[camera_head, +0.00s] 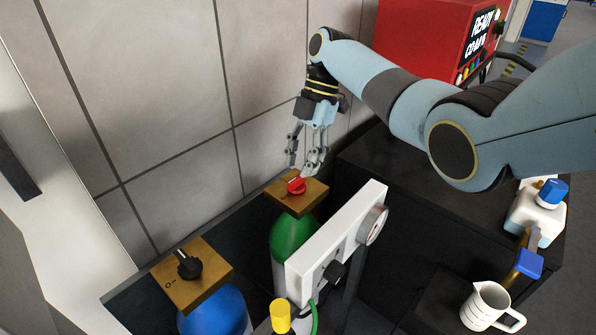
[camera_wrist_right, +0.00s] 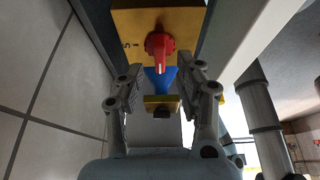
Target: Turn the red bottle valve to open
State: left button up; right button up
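The red valve knob (camera_head: 296,185) sits on a brown block on top of the green bottle (camera_head: 291,240). My right gripper (camera_head: 303,172) points down just above and around the knob's near height in the head view; contact cannot be told. In the right wrist view, the red knob (camera_wrist_right: 160,48) lies ahead between the lines of the two fingers. The fingers (camera_wrist_right: 162,75) are spread apart, with nothing gripped. Marks on the brown block (camera_wrist_right: 128,22) show beside the knob. My left gripper is in neither view.
A blue bottle (camera_head: 213,313) with a black knob (camera_head: 188,265) stands at front left. A white panel (camera_head: 335,245) with a gauge (camera_head: 372,224) stands close right of the green bottle. A tiled wall (camera_head: 160,90) is behind. A white jug (camera_head: 487,305) stands at lower right.

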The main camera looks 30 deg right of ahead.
jog(key=v, duration=0.8)
jog(key=shift+r, duration=0.35)
